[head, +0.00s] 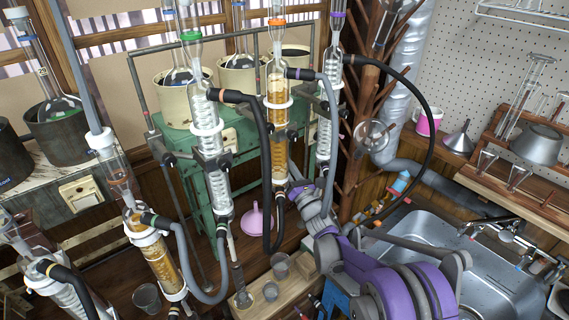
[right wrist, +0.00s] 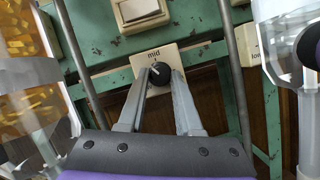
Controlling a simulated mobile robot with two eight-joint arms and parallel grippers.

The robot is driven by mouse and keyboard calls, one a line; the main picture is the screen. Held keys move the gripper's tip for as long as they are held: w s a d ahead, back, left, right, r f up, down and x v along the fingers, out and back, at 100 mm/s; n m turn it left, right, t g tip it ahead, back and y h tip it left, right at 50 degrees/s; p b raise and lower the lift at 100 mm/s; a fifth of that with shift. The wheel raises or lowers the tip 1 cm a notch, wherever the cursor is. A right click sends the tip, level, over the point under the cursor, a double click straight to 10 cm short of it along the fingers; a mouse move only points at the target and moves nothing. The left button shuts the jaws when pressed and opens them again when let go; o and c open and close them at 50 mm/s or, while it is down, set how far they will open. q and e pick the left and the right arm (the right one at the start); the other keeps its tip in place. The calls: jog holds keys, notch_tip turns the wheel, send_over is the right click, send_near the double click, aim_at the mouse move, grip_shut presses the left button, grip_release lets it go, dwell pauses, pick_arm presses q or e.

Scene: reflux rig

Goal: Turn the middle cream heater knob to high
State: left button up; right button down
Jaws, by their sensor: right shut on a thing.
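In the right wrist view a black knob (right wrist: 159,73) sits on a cream plate (right wrist: 184,55) marked "mid", on a green frame. A small pale pointer mark on the knob leans up and left. My right gripper (right wrist: 160,82) is shut on this knob, one finger on each side. In the head view the middle cream heater (head: 238,80) stands on the green stand (head: 208,150) between two other cream heaters. My right arm reaches towards the stand behind the glass columns, and the knob is hidden there. My left gripper is in neither view.
Glass condensers (head: 277,110) with black hoses stand close around my right arm. Another cream plate (right wrist: 258,45), its label starting "lo", is to the right in the wrist view. A steel sink (head: 450,250) lies at the right. Small beakers (head: 281,264) stand below.

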jog(key=c, duration=0.6)
grip_release()
jog(key=b+v, duration=0.2)
jog(key=v, duration=0.9)
jog(key=shift+w, duration=0.1)
